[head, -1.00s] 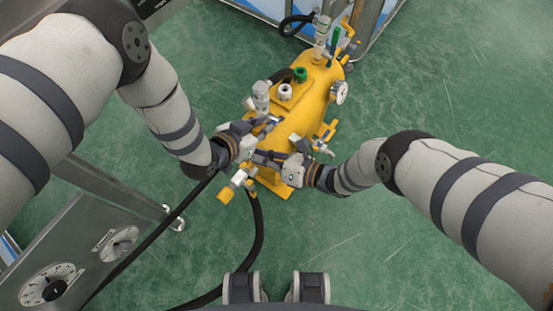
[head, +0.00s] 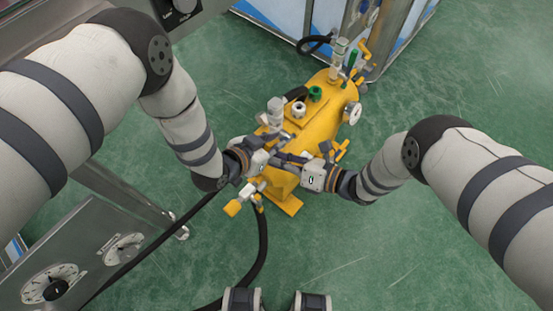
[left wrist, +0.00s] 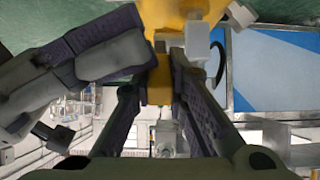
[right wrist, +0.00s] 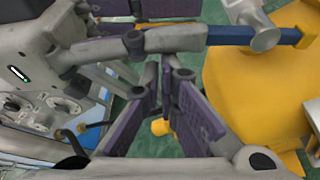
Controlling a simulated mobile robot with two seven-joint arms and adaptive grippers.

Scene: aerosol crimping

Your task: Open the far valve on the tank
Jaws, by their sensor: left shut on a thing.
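The yellow tank (head: 322,118) lies in the middle of the head view, long axis running from near to upper right. Its far end carries a fitting with a yellow handle (head: 364,50) and a green lever (head: 351,62). A yellow valve handle (head: 233,208) sticks out at the near left. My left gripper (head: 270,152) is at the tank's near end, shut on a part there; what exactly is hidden. The left wrist view shows yellow between its fingers (left wrist: 158,88). My right gripper (head: 303,165) is close beside it; its fingers (right wrist: 166,75) look close together, their grip unclear.
A round gauge (head: 352,113) sits on the tank's right side. A black hose (head: 262,240) runs over the green floor. A machine panel with dials (head: 75,262) stands lower left, and a metal-framed cabinet (head: 405,35) behind the tank.

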